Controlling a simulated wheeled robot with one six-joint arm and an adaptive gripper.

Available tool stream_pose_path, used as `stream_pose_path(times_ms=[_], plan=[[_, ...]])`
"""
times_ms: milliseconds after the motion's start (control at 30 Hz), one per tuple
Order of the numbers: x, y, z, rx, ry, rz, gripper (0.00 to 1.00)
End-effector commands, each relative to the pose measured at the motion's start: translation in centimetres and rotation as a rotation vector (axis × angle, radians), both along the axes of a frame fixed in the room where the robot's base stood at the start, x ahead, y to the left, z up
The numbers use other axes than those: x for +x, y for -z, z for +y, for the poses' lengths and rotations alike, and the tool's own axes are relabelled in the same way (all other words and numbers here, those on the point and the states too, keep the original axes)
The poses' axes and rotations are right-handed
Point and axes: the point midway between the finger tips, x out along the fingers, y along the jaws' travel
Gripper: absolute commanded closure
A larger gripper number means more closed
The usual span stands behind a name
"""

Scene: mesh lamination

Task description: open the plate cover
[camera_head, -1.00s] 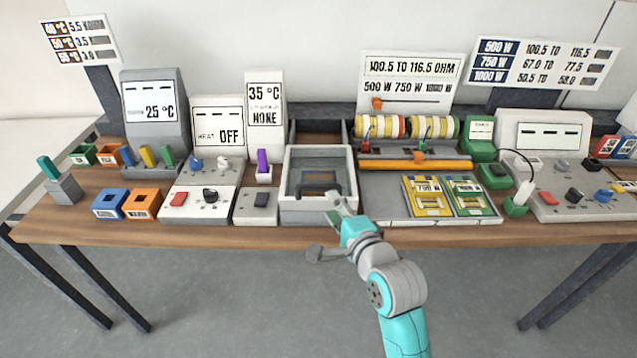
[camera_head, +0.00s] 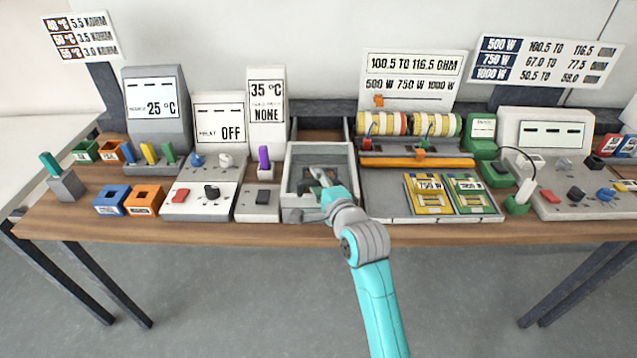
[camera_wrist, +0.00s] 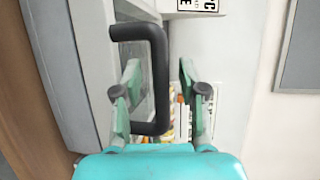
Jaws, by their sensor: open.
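The plate cover (camera_head: 299,178) is a dark, see-through panel in the pale grey box at the table's middle; it looks closed. Its black U-shaped handle (camera_wrist: 156,75) stands out clearly in the wrist view and is mostly hidden behind my gripper in the head view. My gripper (camera_wrist: 160,78) is open, with its green fingers on either side of the handle's long bar. I cannot tell whether a finger touches the bar. The gripper also shows over the cover in the head view (camera_head: 320,177).
A grey tray (camera_head: 385,208) with yellow and green plates sits just right of the box. A switch block (camera_head: 257,203) and a control panel (camera_head: 190,205) stand close on the left. An orange bar (camera_head: 415,163) lies behind the tray.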

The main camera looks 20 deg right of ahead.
Motion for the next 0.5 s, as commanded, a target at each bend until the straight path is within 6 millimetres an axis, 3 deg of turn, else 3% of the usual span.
stream_pose_path(times_ms=[67, 200, 233, 500], plan=[[-0.01, 0.00, 0.00, 0.000, 0.000, 0.000, 0.61], [-0.03, -0.01, 0.00, 0.000, 0.000, 0.000, 0.96], [-0.03, -0.01, 0.00, 0.000, 0.000, 0.000, 1.00], [0.04, 0.00, -0.03, 0.000, 0.000, 0.000, 1.00]])
